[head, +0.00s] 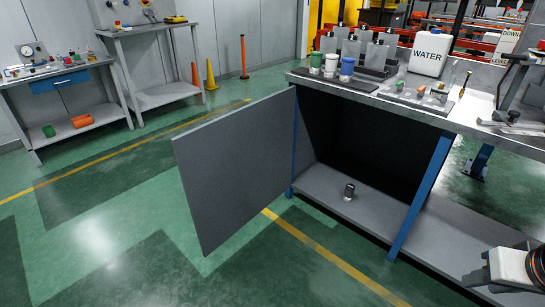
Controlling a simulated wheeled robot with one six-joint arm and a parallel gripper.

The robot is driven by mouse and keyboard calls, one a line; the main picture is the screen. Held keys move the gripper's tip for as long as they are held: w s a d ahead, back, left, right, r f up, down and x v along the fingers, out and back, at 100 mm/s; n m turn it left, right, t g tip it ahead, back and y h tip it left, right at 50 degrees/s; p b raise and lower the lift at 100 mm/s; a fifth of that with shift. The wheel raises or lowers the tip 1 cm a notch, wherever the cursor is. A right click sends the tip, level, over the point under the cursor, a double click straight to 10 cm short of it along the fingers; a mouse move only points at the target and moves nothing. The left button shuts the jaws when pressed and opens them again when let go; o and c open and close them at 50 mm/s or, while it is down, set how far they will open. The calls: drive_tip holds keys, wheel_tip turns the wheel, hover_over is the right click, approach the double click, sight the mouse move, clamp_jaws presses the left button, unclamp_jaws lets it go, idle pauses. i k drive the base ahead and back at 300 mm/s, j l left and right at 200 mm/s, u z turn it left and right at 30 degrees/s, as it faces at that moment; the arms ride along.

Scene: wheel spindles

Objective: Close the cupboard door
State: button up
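The cupboard door (235,170) is a flat grey panel, standing wide open. It swings out from the left blue post (294,150) of the workbench and reaches toward the lower left over the green floor. The cupboard opening (365,150) is dark inside, above a grey bottom shelf (330,190). My gripper (474,279) shows in part at the lower right edge, with white and black parts. It is apart from the door, far to its right. Its fingers are too unclear to tell open from shut.
The worktop (430,102) carries a white WATER container (428,54), several jars and bottles, and tools. The right blue post (422,195) bounds the opening. The floor around the door is clear.

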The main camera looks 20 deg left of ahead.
sight(232, 166)
drive_tip(key=j+z, duration=0.3)
drive_tip(key=j, duration=0.5)
drive_tip(key=k+j+z, duration=0.1)
drive_tip(key=j+z, duration=0.25)
drive_tip(key=j, duration=0.45)
drive_tip(key=k+j, duration=0.1)
drive_tip(key=j, duration=0.95)
drive_tip(key=k+j, duration=0.15)
drive_tip(key=j, duration=0.35)
drive_tip(key=k+j+z, duration=0.1)
drive_tip(key=j, duration=0.45)
drive_tip(key=k+j, duration=0.1)
drive_tip(key=j, duration=0.4)
drive_tip(key=k+j, duration=0.1)
drive_tip(key=j, duration=0.4)
drive_tip(key=k+j, duration=0.1)
drive_tip(key=j, duration=0.4)
drive_tip(key=k+j, duration=0.1)
drive_tip(key=k+z, duration=0.05)
drive_tip(key=k, duration=0.05)
